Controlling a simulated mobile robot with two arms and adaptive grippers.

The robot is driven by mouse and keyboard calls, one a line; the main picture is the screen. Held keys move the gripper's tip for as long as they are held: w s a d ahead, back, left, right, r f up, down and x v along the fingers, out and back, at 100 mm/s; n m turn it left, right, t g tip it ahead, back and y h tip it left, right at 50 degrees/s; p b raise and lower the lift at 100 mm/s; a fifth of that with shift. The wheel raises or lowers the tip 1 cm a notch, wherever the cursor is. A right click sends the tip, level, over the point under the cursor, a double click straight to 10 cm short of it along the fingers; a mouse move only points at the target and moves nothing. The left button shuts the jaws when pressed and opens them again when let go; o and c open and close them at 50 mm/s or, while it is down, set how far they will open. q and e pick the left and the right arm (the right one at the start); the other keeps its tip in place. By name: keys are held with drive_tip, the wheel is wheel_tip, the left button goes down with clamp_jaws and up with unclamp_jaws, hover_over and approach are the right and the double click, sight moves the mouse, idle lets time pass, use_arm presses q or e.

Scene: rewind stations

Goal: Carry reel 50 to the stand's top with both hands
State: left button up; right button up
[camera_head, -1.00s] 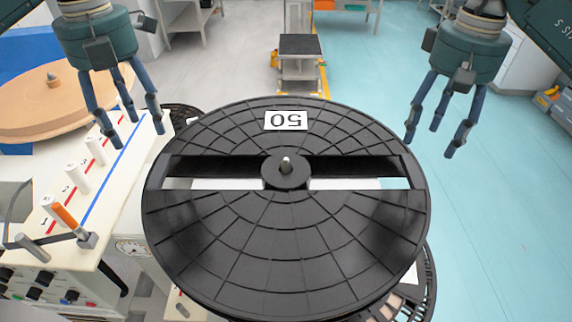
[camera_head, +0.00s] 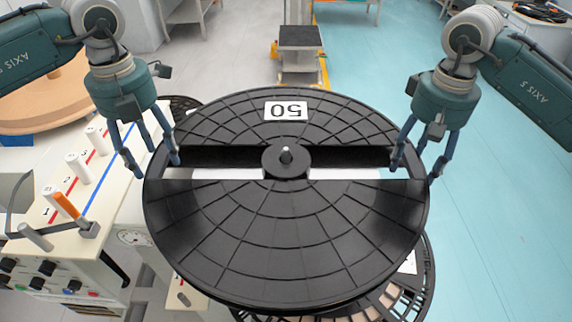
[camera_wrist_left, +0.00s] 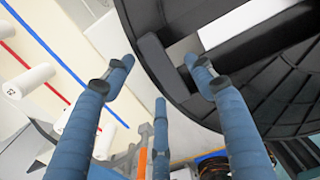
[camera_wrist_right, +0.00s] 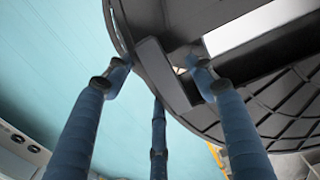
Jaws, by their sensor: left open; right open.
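Reel 50 (camera_head: 285,235) is a large black disc with a white label reading 50, upside down in the head view. It lies flat on a spindle, with a long slot across its middle. My left gripper (camera_head: 152,172) is open at the reel's left rim, its fingers straddling the rim beside the slot's end. The rim also shows between the fingers in the left wrist view (camera_wrist_left: 155,62). My right gripper (camera_head: 420,172) is open at the right rim in the same way; the right wrist view shows the rim (camera_wrist_right: 160,75) between its fingers. Contact cannot be told.
A white bench (camera_head: 100,225) with small rollers and knobs stands at the left, a tan disc (camera_head: 50,105) behind it. Another black reel (camera_head: 415,285) lies lower, under reel 50. A small stand with a black top (camera_head: 300,38) is at the back. The floor at right is clear.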

use_arm(q)
drive_tip(key=shift+f, duration=0.3)
use_arm(e)
drive_tip(key=shift+f, duration=0.25)
use_arm(q)
clamp_jaws()
use_arm(e)
clamp_jaws()
use_arm(q)
drive_tip(key=shift+r, duration=0.15)
use_arm(e)
drive_tip(key=shift+r, duration=0.15)
